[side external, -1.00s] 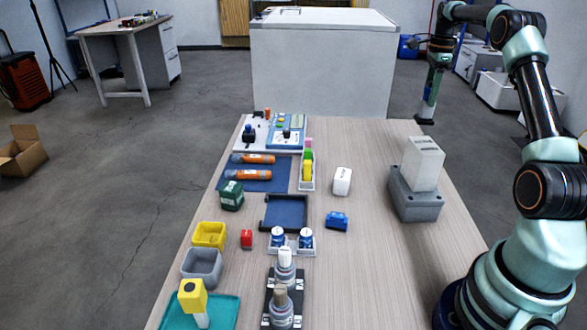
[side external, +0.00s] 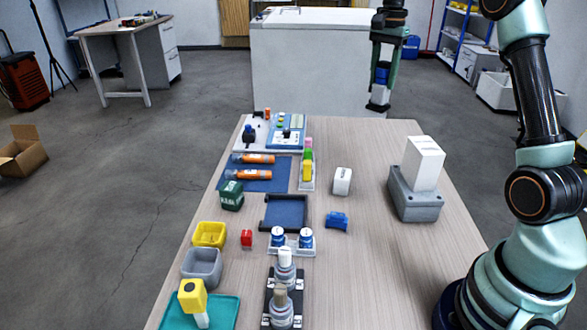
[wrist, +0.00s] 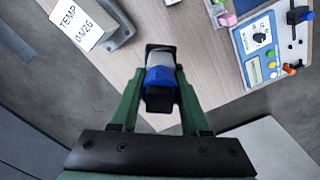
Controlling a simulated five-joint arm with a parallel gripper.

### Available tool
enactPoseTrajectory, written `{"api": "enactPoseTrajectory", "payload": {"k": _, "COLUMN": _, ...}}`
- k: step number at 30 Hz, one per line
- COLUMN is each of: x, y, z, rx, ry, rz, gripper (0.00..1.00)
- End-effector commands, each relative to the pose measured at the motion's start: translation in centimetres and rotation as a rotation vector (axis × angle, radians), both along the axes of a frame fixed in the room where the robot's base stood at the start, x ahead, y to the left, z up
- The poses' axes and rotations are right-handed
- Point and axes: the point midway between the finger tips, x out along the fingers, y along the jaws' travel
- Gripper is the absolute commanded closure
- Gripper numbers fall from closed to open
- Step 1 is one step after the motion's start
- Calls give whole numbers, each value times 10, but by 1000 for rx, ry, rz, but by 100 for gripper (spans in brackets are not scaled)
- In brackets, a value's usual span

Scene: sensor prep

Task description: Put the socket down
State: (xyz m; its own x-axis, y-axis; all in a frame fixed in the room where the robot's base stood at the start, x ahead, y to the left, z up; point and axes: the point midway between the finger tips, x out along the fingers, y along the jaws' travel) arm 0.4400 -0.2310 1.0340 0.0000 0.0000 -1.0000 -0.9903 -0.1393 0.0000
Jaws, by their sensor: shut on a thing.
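My gripper (side external: 378,104) hangs in the air beyond the far right part of the table, well above table height. It is shut on the socket (side external: 381,76), a small piece with a blue part and a pale grey part. In the wrist view the socket (wrist: 160,76) sits between the green fingers of my gripper (wrist: 160,92), with dark fingertips around it. The fingers hide part of its sides. Nothing touches the socket from below.
A white block (side external: 424,162), labelled in the wrist view, stands in a grey base (side external: 414,205) at the table's right. A light panel with a dial (side external: 286,132) lies at the far left. A white block (side external: 342,181) and blue piece (side external: 337,221) lie mid-table. The far right tabletop is clear.

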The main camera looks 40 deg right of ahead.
Motion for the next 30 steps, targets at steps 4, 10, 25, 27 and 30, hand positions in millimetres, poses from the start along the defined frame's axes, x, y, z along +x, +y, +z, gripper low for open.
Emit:
{"api": "enactPoseTrajectory", "payload": {"k": 4, "x": -1, "y": 66, "z": -2, "rx": -1, "ry": -1, "rz": 347, "gripper": 100}}
{"api": "enactPoseTrajectory", "payload": {"k": 10, "x": -20, "y": 144, "z": -12, "rx": -2, "ry": -2, "rz": 803, "gripper": 100}}
{"api": "enactPoseTrajectory", "payload": {"k": 25, "x": -75, "y": 231, "z": -40, "rx": -1, "ry": -1, "rz": 1427, "gripper": 100}}
{"api": "enactPoseTrajectory", "payload": {"k": 27, "x": -82, "y": 232, "z": -48, "rx": 1, "ry": 1, "rz": 1436, "gripper": 100}}
{"api": "enactPoseTrajectory", "payload": {"k": 30, "x": -92, "y": 231, "z": -62, "rx": 2, "ry": 1, "rz": 1435, "gripper": 100}}
